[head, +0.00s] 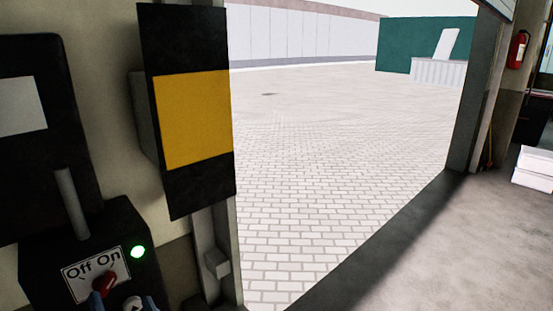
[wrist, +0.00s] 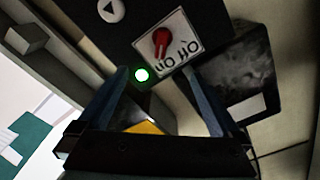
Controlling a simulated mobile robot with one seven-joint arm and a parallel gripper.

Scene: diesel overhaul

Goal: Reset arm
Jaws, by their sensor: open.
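My gripper (head: 124,304) shows at the bottom left of the head view, only as blue fingertips at the picture's edge. In the wrist view my gripper (wrist: 156,72) is open, with nothing between its two blue fingers. It faces a dark control box (head: 45,235) on the wall. The box carries a red rotary switch (head: 104,284) on a white "Off On" plate, also seen in the wrist view (wrist: 160,42). The fingertips are close to the switch; I cannot tell whether they touch anything. A green lamp (head: 138,252) on the box is lit.
A black and yellow panel (head: 192,120) stands out beside the doorway. A wide opening leads to a paved yard (head: 330,160). A red fire extinguisher (head: 518,49) hangs at the far right. The grey floor (head: 450,260) at the lower right is clear.

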